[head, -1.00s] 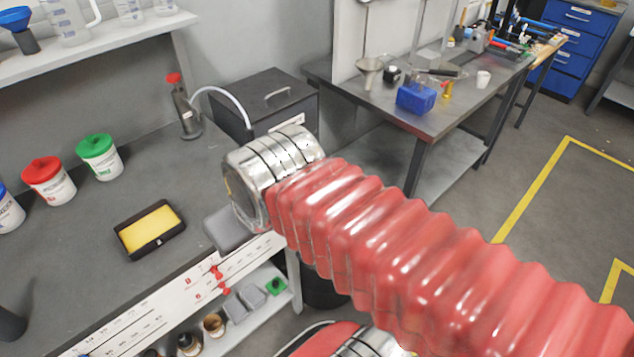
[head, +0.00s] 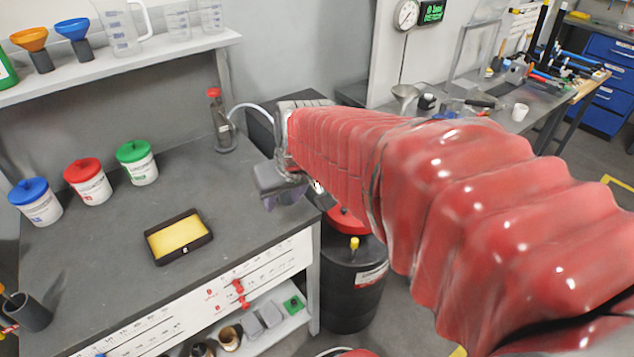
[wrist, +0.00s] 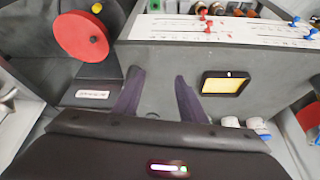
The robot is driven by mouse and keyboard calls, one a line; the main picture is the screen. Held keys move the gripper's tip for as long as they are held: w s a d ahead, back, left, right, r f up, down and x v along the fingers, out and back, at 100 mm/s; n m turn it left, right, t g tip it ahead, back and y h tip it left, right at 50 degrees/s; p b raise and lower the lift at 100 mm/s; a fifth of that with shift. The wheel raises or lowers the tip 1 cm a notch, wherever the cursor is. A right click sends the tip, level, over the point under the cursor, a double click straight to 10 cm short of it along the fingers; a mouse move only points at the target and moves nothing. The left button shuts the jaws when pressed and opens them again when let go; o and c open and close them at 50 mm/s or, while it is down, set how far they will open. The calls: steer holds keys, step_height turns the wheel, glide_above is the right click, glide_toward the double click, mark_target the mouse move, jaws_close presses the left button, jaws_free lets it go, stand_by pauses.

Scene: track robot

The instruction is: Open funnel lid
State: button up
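A black drum (head: 352,290) stands on the floor beside the right end of the workbench. A round red lid (head: 345,220) lies on its top, with a yellow knob (head: 354,243) at its front edge. My arm partly hides this lid. In the wrist view the red lid (wrist: 82,36) is at upper left, and the yellow knob (wrist: 97,8) is at the top. My gripper (wrist: 157,76) has its two dark fingers spread with nothing between them. In the head view my gripper (head: 287,192) is above the bench's right end, to the left of the lid and apart from it.
The workbench (head: 110,235) holds a black tray with yellow inside (head: 178,238), several lidded tubs and a red-topped bottle (head: 220,120). A black box (head: 259,135) is behind my gripper.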

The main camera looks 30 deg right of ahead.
steer(key=w+d+f+m, duration=0.1)
steer(key=w+d+f, duration=0.25)
steer(key=d, duration=0.25)
steer(key=w+d+f, duration=0.3)
steer(key=d+f, duration=0.1)
steer(key=d, duration=0.3)
steer(key=m+g+h, duration=0.1)
steer(key=m, duration=0.1)
glide_toward(344, 208)
steer(key=d+v, duration=0.1)
steer(key=v, duration=0.4)
steer(key=shift+s+a+r, duration=0.1)
steer(key=shift+a+r, duration=0.1)
steer(key=shift+a, duration=0.35)
steer(key=shift+f, duration=0.15)
steer(key=shift+x, duration=6.8)
steer(key=shift+d, duration=0.1)
steer(key=shift+c, duration=0.3)
jaws_close()
